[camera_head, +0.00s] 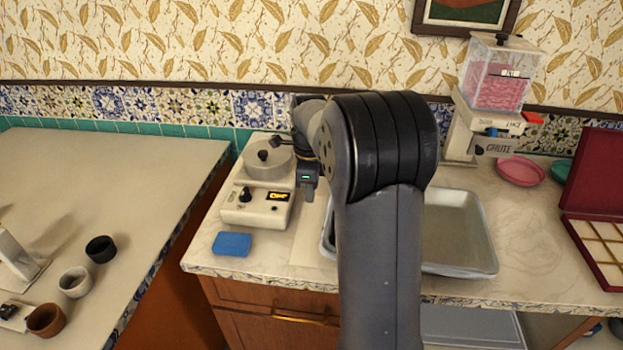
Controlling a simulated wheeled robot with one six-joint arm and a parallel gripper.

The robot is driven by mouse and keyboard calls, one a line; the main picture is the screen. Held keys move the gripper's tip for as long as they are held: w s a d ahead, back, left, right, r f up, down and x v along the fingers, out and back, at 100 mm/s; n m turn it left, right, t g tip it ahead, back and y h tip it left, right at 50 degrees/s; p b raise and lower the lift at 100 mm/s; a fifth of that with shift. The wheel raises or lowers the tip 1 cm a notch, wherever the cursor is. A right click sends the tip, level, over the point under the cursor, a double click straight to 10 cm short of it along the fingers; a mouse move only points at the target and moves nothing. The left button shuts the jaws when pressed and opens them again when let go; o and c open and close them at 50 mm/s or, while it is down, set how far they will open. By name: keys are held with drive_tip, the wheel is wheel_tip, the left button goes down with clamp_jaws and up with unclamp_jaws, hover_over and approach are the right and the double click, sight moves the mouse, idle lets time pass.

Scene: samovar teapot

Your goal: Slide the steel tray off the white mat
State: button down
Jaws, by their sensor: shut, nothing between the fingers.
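The steel tray (460,235) is a shallow grey rectangular pan on the marble counter. My arm crosses in front of it and hides its middle; its right part and a sliver of its left end show. A pale flat patch at the tray's left end looks like the white mat (312,245); most of it is hidden, and I cannot tell how much of the tray lies on it. My gripper (308,196) points down at the tray's upper left, beside the cream appliance. It is shut and empty. I cannot tell whether it touches the tray.
The cream appliance (257,205) with a round metal top stands left of my gripper, with a blue block (232,244) in front. A dispenser (490,95), a pink dish (520,171) and a red compartment box (597,240) are right. Bare counter (540,250) lies right of the tray.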

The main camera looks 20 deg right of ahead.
wheel_tip(320, 180, down, 4)
drive_tip(key=shift+r, duration=0.1)
drive_tip(key=shift+s+d, duration=0.35)
drive_tip(key=shift+d, duration=0.2)
drive_tip(key=shift+s+d, duration=0.3)
drive_tip(key=shift+d, duration=0.25)
drive_tip(key=shift+s+d, duration=0.4)
drive_tip(key=shift+d, duration=0.2)
drive_tip(key=s+d, duration=0.2)
drive_tip(key=d, duration=0.2)
drive_tip(key=s+d+p, duration=0.1)
drive_tip(key=s+d, duration=0.1)
drive_tip(key=d, duration=0.2)
drive_tip(key=s+d, duration=0.3)
drive_tip(key=d, duration=0.1)
drive_tip(key=shift+p, duration=0.4)
drive_tip(key=shift+a, duration=0.1)
